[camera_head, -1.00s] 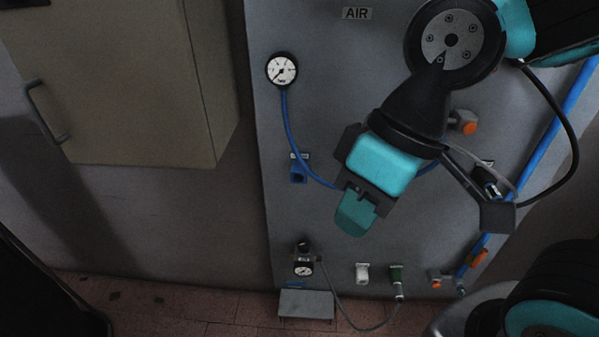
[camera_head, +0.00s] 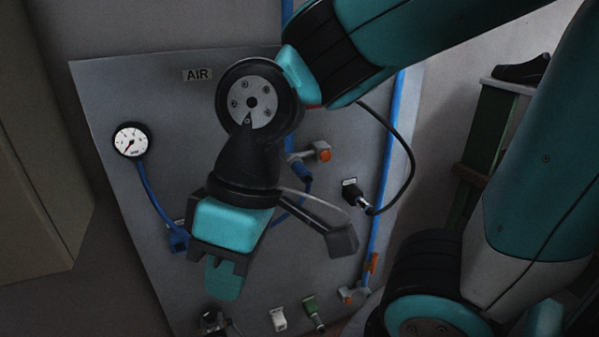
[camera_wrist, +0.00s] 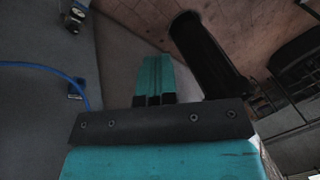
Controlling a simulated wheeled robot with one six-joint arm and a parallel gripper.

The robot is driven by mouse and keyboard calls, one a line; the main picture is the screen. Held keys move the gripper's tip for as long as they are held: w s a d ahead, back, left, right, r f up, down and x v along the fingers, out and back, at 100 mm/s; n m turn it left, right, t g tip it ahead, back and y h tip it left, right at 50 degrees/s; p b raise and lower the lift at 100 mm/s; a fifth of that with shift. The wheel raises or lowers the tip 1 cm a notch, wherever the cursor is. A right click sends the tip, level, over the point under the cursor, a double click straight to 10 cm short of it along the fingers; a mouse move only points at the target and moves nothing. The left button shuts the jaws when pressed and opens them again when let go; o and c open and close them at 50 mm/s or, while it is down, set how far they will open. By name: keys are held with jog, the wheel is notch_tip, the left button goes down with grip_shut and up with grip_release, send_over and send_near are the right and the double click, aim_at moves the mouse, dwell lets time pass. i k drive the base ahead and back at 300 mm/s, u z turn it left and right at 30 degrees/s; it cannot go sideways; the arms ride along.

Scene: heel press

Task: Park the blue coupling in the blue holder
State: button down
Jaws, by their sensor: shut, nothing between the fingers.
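The blue coupling (camera_head: 303,179) appears to be at the fitting beside the orange-ended valve, right of my wrist in the head view; its exact seating is hard to tell. A blue hose runs down-left from it behind my gripper. The blue holder (camera_head: 178,241) is on the grey panel, left of my gripper, and looks empty. It also shows in the wrist view (camera_wrist: 75,90), beside the blue hose. My gripper (camera_head: 223,280) is shut and empty in front of the panel, pointing down, below and left of the coupling. Its teal fingers show in the wrist view (camera_wrist: 154,78).
A pressure gauge (camera_head: 130,140) is on the panel's upper left. A black holder (camera_head: 350,191) with a dark hose is at right. A white holder (camera_head: 278,319) and a green holder (camera_head: 312,309) are low. A blue pipe (camera_head: 385,170) runs along the right; a cabinet (camera_head: 35,200) stands left.

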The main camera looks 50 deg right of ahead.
aim_at(304, 175)
jog(key=z, duration=3.05)
jog(key=k, duration=0.75)
jog(key=u, duration=1.7)
